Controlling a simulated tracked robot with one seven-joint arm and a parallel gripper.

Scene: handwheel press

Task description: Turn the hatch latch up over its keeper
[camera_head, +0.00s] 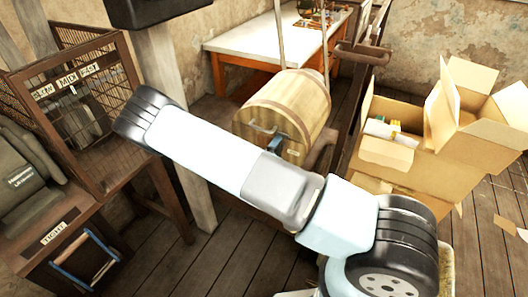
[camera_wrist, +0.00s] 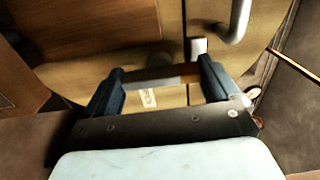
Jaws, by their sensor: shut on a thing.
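The wooden drum (camera_head: 285,105) with its hatch stands beyond my arm in the head view. A metal hatch handle (camera_head: 264,128) shows on its front, and again in the wrist view (camera_wrist: 239,20). In the wrist view my gripper (camera_wrist: 160,78) has its two dark fingers on either side of a narrow bar, which looks like the hatch latch (camera_wrist: 160,75); it is shut on it. The latch lies nearly crosswise in that view. A small pale block (camera_wrist: 198,46), probably the keeper, sits just above the right finger, apart from the bar. My forearm hides much of the gripper in the head view.
Open cardboard boxes (camera_head: 470,145) stand to the right of the drum. A white-topped table (camera_head: 255,42) is behind it. A wood-and-mesh cabinet (camera_head: 85,120) stands at left. A wooden post (camera_head: 178,80) rises behind my arm. Floorboards are bare in front.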

